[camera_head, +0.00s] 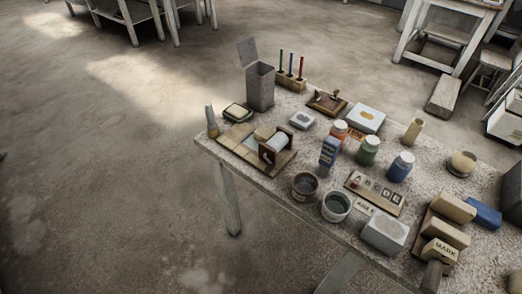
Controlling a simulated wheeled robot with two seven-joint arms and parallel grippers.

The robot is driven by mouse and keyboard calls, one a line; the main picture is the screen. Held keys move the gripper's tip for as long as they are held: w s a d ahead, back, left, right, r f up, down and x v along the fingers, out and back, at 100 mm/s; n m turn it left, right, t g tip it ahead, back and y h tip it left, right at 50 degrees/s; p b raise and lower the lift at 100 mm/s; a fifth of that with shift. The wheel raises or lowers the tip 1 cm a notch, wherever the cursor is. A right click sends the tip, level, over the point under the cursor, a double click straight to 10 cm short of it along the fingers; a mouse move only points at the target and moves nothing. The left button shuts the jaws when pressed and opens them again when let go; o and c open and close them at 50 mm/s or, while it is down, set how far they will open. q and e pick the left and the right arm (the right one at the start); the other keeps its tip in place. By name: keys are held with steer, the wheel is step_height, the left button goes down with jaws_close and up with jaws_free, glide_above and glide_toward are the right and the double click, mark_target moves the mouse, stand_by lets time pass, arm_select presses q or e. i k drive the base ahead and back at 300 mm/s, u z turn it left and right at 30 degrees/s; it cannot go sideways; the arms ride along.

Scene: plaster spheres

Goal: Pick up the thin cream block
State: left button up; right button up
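Several cream-tan blocks lie on a dark brown stand at the right end of the table. A small upright cream piece (413,131) stands farther back, near the table's far edge. I cannot tell for sure which of these is the thin cream block. Neither of my grippers shows in the head view, and nothing touches the blocks.
The speckled table (310,218) is crowded: a blue block (484,214), a grey box (385,233), paint jars (367,151), two cups (336,207), a lettered board (376,193), and a tall open metal bin (260,87). A pale ball (462,163) sits at the back right. Open floor lies left.

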mark_target(263, 133)
steer(key=k, duration=0.15)
steer(key=u, duration=1.65)
steer(key=i, duration=1.35)
steer(key=z, duration=2.4)
